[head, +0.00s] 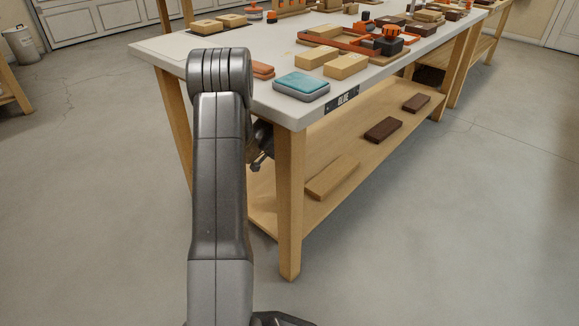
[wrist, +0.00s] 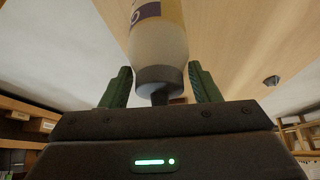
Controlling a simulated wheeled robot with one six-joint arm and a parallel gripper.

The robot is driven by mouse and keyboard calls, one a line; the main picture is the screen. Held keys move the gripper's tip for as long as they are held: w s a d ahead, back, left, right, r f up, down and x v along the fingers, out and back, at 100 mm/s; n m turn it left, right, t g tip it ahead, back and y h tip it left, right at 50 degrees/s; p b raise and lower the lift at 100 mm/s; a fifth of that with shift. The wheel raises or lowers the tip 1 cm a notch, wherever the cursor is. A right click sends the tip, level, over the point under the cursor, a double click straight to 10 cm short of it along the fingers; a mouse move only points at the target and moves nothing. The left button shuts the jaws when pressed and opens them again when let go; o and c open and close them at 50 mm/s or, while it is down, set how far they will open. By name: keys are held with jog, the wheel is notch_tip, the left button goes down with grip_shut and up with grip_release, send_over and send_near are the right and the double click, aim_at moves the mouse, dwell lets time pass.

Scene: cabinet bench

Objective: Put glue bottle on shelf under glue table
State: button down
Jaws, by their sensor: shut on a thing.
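The glue bottle (wrist: 158,42) shows in the wrist view, with a pale body, a purple and yellow label and a dark cap. My gripper (wrist: 160,75) is shut on it, one green finger on each side near the cap end. In the head view my gripper is mostly hidden behind my arm, near the table's near corner and below the top's level; the bottle cannot be made out there. The glue table (head: 170,45) has a white top and a "GLUE" sign (head: 343,99) on its edge. Its wooden lower shelf (head: 350,150) runs under the top.
A tan block (head: 332,177) and dark brown blocks (head: 383,130) (head: 416,103) lie on the shelf, with bare wood between them. A table leg (head: 290,205) stands at the near corner. A teal-topped sponge (head: 301,84) and an orange tray (head: 340,42) are on the tabletop.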

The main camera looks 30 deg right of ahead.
jog(key=shift+c, duration=2.4)
grip_release()
jog(key=shift+a+r, duration=0.1)
jog(key=shift+r, duration=0.15)
jog(key=s+a, duration=0.3)
jog(key=a, duration=0.9)
jog(key=shift+s+r, duration=0.3)
jog(key=shift+s, duration=0.05)
